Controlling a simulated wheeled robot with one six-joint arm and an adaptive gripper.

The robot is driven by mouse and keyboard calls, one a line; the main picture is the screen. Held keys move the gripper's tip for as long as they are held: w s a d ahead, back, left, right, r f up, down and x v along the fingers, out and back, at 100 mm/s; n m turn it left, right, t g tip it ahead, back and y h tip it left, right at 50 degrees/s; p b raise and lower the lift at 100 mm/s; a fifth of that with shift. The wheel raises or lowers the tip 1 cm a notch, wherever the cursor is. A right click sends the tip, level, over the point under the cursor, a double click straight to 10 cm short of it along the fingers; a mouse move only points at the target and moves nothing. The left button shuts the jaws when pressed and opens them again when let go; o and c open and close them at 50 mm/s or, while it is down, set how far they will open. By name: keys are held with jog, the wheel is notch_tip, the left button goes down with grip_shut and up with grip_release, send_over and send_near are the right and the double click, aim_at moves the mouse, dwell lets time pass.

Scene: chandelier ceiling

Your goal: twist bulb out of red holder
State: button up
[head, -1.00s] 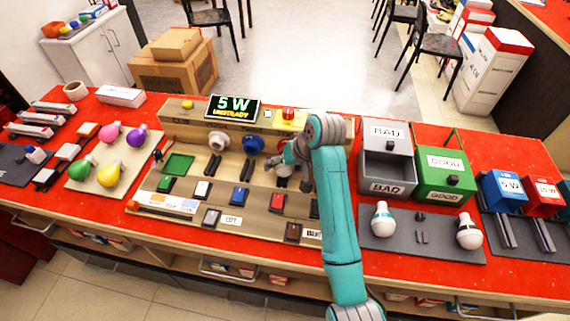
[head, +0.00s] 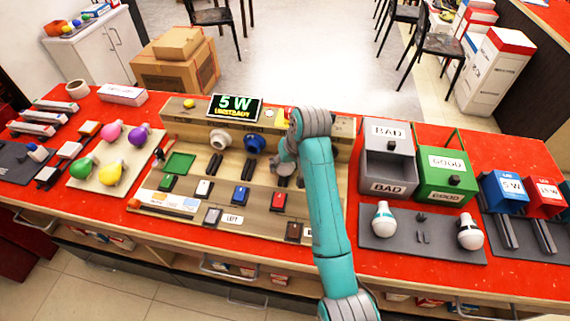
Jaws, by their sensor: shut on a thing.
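The task board (head: 225,205) shows a white holder (head: 219,139) and a blue holder (head: 254,143) at its back. The red holder is not visible; my arm covers the board to the right of the blue holder. My gripper (head: 284,170) is in that area, just right of and below the blue holder. It is shut on the bulb, which is mostly hidden by the gripper and arm. I cannot tell whether the bulb touches the holder. A display (head: 235,107) above the holders reads 5 W, unsteady.
A grey BAD bin (head: 387,185) and a green GOOD bin (head: 447,183) stand to the right. White bulbs (head: 383,219) rest on a dark mat in front of them. Coloured bulbs (head: 111,172) lie on a pale board at left. Blue and red boxes stand far right.

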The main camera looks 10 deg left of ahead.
aim_at(281, 180)
jog(key=shift+a+f+h, duration=0.1)
jog(key=shift+f+h, duration=0.05)
jog(key=shift+h, duration=0.35)
jog(key=shift+s, duration=1.85)
